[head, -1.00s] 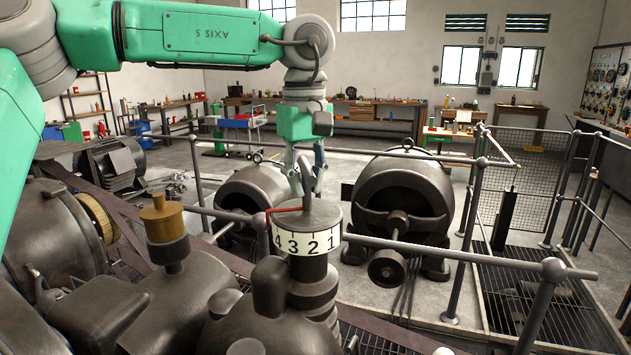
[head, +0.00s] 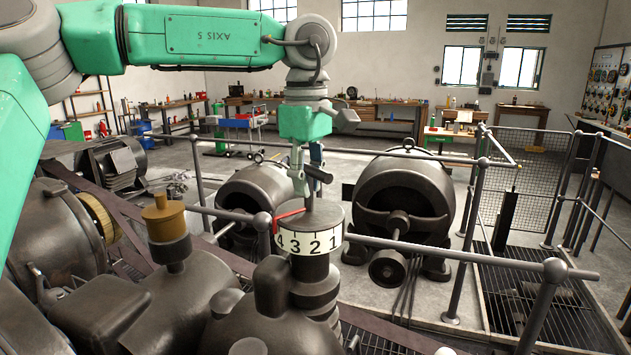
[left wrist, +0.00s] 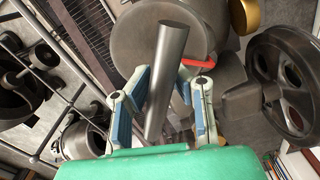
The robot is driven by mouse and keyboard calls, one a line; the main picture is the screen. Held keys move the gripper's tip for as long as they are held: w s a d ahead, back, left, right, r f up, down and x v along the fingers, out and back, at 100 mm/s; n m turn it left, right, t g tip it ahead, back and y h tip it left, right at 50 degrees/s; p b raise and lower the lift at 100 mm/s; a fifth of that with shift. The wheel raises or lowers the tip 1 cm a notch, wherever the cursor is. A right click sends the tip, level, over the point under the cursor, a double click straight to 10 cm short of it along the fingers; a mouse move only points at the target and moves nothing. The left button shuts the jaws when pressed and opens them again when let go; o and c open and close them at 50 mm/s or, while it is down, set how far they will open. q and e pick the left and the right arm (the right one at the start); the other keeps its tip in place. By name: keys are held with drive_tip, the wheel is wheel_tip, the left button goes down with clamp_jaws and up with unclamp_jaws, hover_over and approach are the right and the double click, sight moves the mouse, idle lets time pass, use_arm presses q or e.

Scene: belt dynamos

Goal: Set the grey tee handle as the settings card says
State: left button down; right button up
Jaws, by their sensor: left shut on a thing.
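The tee handle is a dark grey bar (head: 318,174) above a round drum (head: 328,217) with a white scale reading 4 3 2 1. A red pointer (head: 291,214) comes from the drum's top, its bent tip by the left edge of the scale, near the 4. My left gripper (head: 307,186) reaches down from above and is shut on the handle. In the left wrist view, the grey bar (left wrist: 171,60) runs between the blue-padded fingers, with the red pointer (left wrist: 198,65) behind it. The settings card cannot be made out. My right gripper is out of view.
A grey railing (head: 450,252) crosses close to the drum. A brass-coloured cap (head: 163,217) stands to the left on the machine casing. Two dark belt dynamos (head: 402,205) stand behind the railing. A handwheel (left wrist: 284,80) is close at the right in the left wrist view.

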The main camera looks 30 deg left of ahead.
use_arm(q)
drive_tip(key=shift+w+r+n, duration=0.15)
drive_tip(key=shift+r+n, duration=0.1)
drive_tip(key=shift+n, duration=0.15)
drive_tip(key=c, duration=1.7)
unclamp_jaws()
drive_tip(key=shift+c, duration=0.2)
drive_tip(key=shift+o, duration=1)
drive_tip(key=shift+w+d+f, duration=0.15)
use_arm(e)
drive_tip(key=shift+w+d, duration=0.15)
use_arm(q)
drive_tip(key=shift+r, duration=0.2)
wheel_tip(320, 180, up, 11)
drive_tip(key=shift+w+r, duration=0.1)
drive_tip(key=shift+d+r, duration=0.1)
drive_tip(key=shift+r, duration=0.15)
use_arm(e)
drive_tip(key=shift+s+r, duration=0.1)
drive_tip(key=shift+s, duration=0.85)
use_arm(q)
drive_tip(key=shift+f, duration=0.15)
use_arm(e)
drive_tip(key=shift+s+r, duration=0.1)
